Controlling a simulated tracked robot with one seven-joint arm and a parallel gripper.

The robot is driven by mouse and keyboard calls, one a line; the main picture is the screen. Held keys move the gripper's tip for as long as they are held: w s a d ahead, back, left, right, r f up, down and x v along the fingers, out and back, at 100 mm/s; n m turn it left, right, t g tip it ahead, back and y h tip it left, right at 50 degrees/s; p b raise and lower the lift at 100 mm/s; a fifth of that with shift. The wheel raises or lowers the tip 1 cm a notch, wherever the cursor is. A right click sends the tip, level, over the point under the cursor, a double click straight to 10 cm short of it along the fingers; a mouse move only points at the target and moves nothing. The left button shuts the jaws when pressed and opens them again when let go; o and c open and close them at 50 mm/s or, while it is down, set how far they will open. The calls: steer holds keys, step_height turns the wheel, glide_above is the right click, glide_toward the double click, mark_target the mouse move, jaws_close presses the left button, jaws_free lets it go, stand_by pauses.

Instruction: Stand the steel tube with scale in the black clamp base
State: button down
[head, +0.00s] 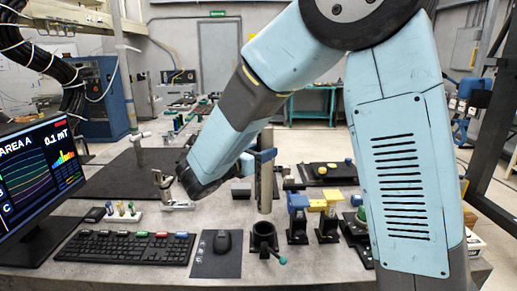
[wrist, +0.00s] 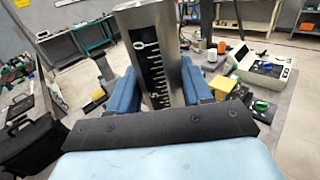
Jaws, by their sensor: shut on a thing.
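The steel tube with scale (head: 265,192) stands roughly upright in the head view, held in the air by my gripper (head: 264,156). In the wrist view, the steel tube (wrist: 131,22) shows its dark scale strip with white marks and digits, between the two blue fingers of my gripper (wrist: 160,88). The fingers are shut on it. The black clamp base (head: 264,238), a round black collar with a teal-tipped handle, stands on the bench. The tube's lower end shows just above the collar in the picture; I cannot tell whether it is directly over the opening.
A black mouse (head: 222,242) on its pad and a keyboard (head: 125,247) lie left of the clamp base. Blue-topped (head: 298,215) and yellow-topped (head: 325,215) black stands are close on its right. A monitor (head: 40,185) stands at the far left. A dark mat (head: 130,172) lies behind.

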steer(key=shift+d+f, duration=0.2)
steer(key=shift+f, duration=4.75)
steer(key=shift+c, duration=2)
jaws_free()
steer(key=shift+f, duration=0.1)
steer(key=shift+s+a, duration=0.1)
glide_toward(260, 184)
steer(key=v, duration=0.2)
steer(key=shift+s+a, duration=0.2)
steer(key=shift+s, duration=0.05)
